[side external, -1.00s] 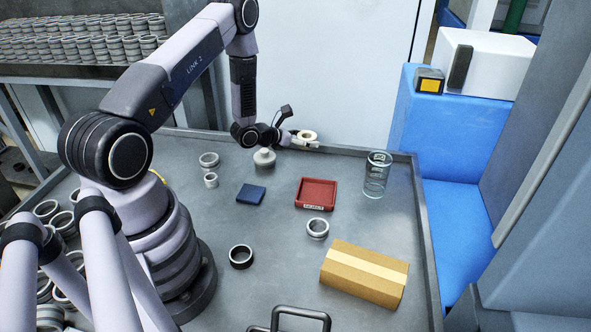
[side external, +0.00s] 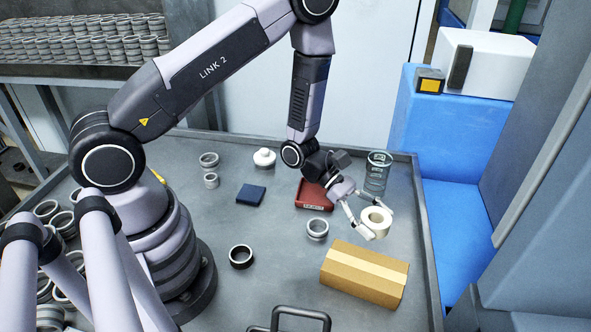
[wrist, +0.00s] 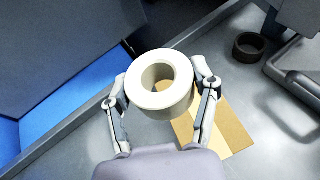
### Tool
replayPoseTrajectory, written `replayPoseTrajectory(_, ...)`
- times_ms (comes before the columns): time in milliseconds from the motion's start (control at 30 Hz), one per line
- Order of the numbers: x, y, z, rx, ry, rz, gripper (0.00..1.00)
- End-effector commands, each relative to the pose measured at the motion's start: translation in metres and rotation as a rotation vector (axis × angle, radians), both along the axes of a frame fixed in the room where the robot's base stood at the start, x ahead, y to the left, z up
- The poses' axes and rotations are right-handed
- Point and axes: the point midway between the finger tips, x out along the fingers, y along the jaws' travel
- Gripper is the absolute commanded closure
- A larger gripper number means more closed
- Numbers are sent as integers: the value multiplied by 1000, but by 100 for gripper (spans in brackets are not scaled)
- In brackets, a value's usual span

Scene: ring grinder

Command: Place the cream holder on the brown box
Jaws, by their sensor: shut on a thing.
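The cream holder (side external: 376,223) is a thick ring with a hole through its middle. My gripper (side external: 380,225) is shut on it, with one finger on each side. In the side view it is above the table, just behind the brown box's far right part. In the wrist view the cream holder (wrist: 160,83) sits between the fingers of my gripper (wrist: 160,92) and covers part of the box. The brown box (side external: 364,275) lies flat on the table with a pale tape strip along its top. It also shows in the wrist view (wrist: 235,135).
A glass jar (side external: 377,174) stands behind my gripper. A red tray (side external: 312,204), partly behind my wrist, a grey ring (side external: 317,229), a dark ring (side external: 241,257) and a blue block (side external: 251,195) lie to the left. A metal handle (side external: 300,315) is at the front. The brown box's top is bare.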

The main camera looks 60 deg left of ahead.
Motion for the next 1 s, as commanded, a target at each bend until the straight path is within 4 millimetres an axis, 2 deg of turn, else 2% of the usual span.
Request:
replayPoseTrajectory(100, -17, -17, 2, -2, -1, -82, 77)
replayPoseTrajectory(200, -23, -21, -8, -3, 3, -109, 77)
replayPoseTrajectory(700, -23, -22, -75, -3, 1, -110, 77)
replayPoseTrajectory(1000, -23, -22, -77, -4, -2, -110, 77)
